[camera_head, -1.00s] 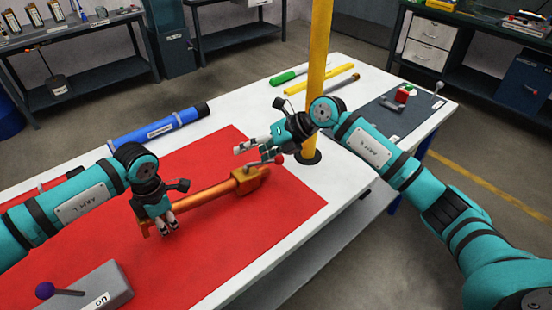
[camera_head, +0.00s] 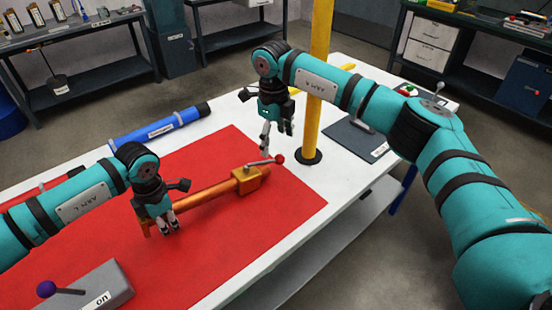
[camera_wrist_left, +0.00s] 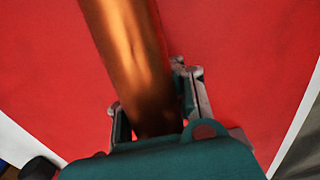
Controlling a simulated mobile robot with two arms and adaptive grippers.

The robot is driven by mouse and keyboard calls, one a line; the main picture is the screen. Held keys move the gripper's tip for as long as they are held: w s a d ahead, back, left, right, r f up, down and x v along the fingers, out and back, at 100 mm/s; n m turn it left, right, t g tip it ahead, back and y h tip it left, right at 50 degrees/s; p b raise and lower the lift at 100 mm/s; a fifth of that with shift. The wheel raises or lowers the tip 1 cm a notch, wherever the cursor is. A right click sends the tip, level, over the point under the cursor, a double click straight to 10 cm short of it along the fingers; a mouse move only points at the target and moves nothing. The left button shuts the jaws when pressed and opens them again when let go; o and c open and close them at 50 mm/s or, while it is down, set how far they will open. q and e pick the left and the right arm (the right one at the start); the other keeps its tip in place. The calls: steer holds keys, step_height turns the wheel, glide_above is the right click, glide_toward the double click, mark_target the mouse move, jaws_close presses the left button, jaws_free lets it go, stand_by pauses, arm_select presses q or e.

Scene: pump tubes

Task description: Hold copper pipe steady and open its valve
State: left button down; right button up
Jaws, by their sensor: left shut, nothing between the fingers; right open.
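The copper pipe (camera_head: 205,194) lies on the red mat (camera_head: 240,230), with a brass valve body (camera_head: 251,180) at its right end. The valve's lever (camera_head: 262,163) ends in a red ball (camera_head: 280,159). My left gripper (camera_head: 169,225) is shut at the pipe's left end. In the left wrist view its fingers (camera_wrist_left: 155,110) show on either side of the pipe (camera_wrist_left: 130,55); whether they touch it I cannot tell. My right gripper (camera_head: 275,142) is open, fingers pointing down, just above and behind the lever. Contact with the lever is unclear.
A yellow post (camera_head: 315,110) stands right of the valve on a black base. A blue tube (camera_head: 155,132) lies at the mat's back edge. A grey box with a purple-knobbed lever (camera_head: 95,290) is at front left. A dark mat (camera_head: 350,138) lies at right.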

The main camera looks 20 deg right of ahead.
mark_target(276, 160)
step_height(276, 160, down, 8)
steer(key=shift+w+d+r, duration=0.1)
steer(key=shift+w+r, duration=0.05)
steer(key=shift+c, duration=0.4)
